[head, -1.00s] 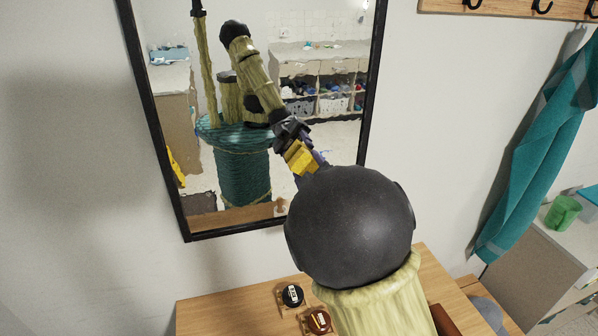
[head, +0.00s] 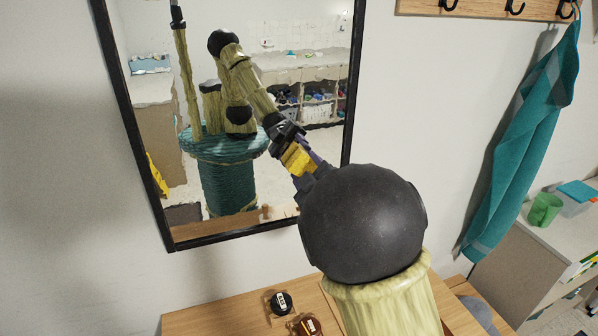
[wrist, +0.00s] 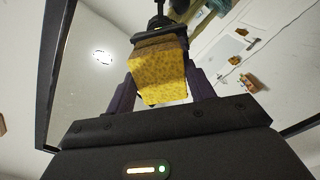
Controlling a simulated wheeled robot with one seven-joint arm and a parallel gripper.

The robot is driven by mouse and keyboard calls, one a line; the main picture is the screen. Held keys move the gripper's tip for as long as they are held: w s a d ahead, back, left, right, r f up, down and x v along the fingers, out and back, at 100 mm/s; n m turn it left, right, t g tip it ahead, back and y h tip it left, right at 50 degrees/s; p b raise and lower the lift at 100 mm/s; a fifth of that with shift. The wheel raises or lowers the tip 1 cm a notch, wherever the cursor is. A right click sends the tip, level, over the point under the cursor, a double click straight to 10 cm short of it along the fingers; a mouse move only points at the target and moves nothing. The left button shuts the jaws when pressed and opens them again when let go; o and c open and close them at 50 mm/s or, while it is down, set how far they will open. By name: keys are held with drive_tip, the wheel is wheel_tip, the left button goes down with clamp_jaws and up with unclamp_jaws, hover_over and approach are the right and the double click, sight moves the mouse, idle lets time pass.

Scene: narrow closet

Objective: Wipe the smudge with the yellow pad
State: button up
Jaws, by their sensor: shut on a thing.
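My gripper (wrist: 160,88) is shut on the yellow pad (wrist: 158,78), which sits between its purple fingers in the wrist view. The pad faces the black-framed mirror (head: 330,60), and a dark gripper reflection shows just beyond it. I cannot tell whether pad and glass touch. In the head view a yellow pad shows near the mirror's lower right, beside the dark round joint of my arm, which hides most of my gripper. I cannot make out a clear smudge. A bright jagged patch on the glass in the wrist view may be a lamp reflection.
A wooden shelf (head: 225,310) below the mirror holds a dark round item (head: 280,302) and an amber one (head: 306,326). A teal towel (head: 522,145) hangs at right under a hook rail (head: 480,7). A green cup (head: 545,209) stands on a side counter.

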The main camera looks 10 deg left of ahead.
drive_tip(key=shift+w+d, duration=0.1)
drive_tip(key=shift+w+d+b, duration=0.4)
drive_tip(key=shift+d, duration=0.35)
drive_tip(key=shift+w+d+b, duration=0.4)
drive_tip(key=shift+d, duration=0.35)
drive_tip(key=shift+r, duration=0.1)
drive_tip(key=shift+a+r+p, duration=0.15)
drive_tip(key=shift+r+p, duration=0.3)
drive_tip(key=shift+r, duration=0.45)
